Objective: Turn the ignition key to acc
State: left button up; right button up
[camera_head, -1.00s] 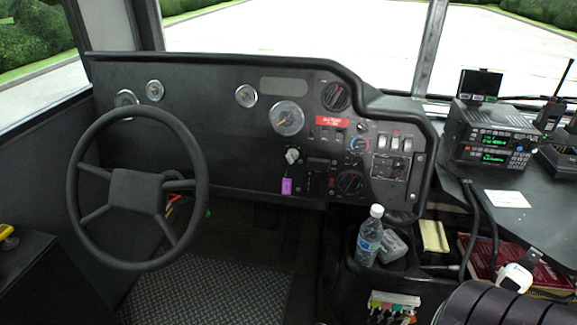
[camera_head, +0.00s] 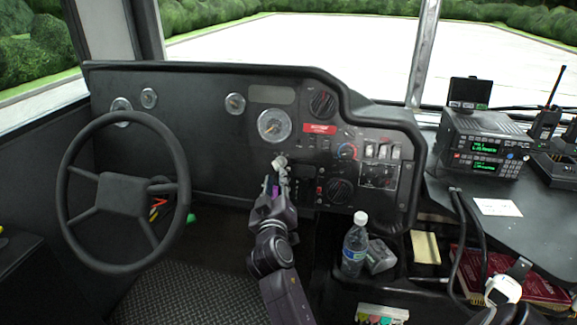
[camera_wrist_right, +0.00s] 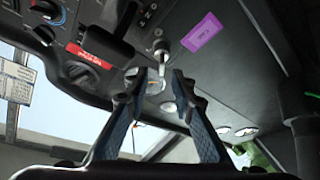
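The ignition key (camera_head: 280,162) is a pale grey key head on the dark dashboard, below the round speedometer. In the right wrist view the key (camera_wrist_right: 161,48) shows upside down, just beyond the gap between my fingertips. Its purple tag (camera_wrist_right: 203,32) shows beside it; in the head view the tag is mostly hidden behind my gripper. My right gripper (camera_head: 278,186) is just below the key. In the wrist view the right gripper (camera_wrist_right: 155,84) is open, with its two blue-padded fingers apart and nothing between them.
The steering wheel (camera_head: 124,192) stands left of my right arm. A water bottle (camera_head: 355,247) and a grey box (camera_head: 380,257) are in the console at the right. Knobs and switches (camera_head: 382,151) lie right of the key. A radio (camera_head: 487,145) sits farther right.

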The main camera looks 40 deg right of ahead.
aim_at(275, 165)
jog(key=x, duration=0.8)
jog(key=shift+w+a+r, duration=0.2)
jog(key=shift+a, duration=0.05)
jog(key=shift+c, duration=0.2)
grip_shut()
jog(key=shift+f, duration=0.15)
